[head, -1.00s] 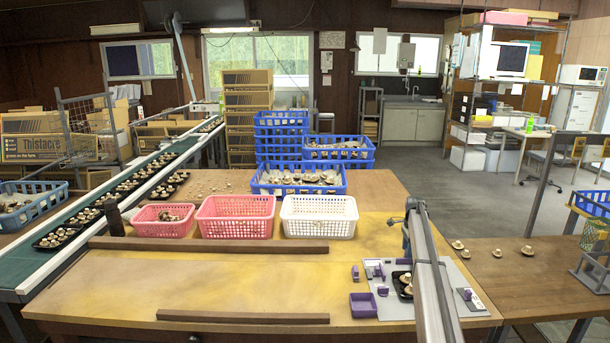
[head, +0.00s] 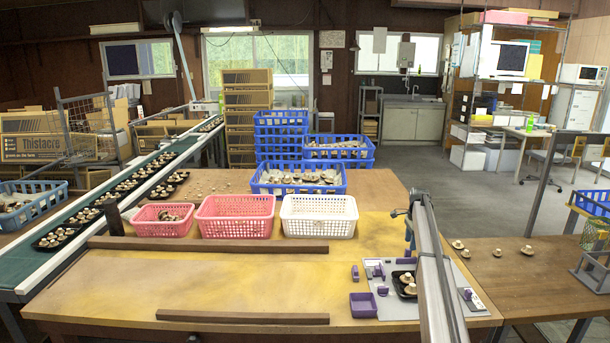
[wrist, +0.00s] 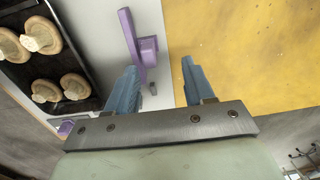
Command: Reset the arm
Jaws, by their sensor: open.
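My gripper (wrist: 158,68) is open and empty in the wrist view, its two blue fingers apart. In the head view its blue part (head: 408,232) hangs at the far end of my arm, above the back of the grey board (head: 400,311). The black tray (wrist: 88,25) with several brown mushrooms (wrist: 44,36) lies to the left of the fingers in the wrist view. In the head view my arm partly hides this tray and the board. A purple fixture (wrist: 148,48) on the board shows between and beyond the fingers.
A purple bin (head: 363,305) stands at the board's left edge. Pink baskets (head: 235,228) and a white basket (head: 319,226) stand behind a wooden bar (head: 208,245). Loose mushrooms (head: 527,250) lie on the right table. The yellow tabletop (head: 250,285) between the bars is clear.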

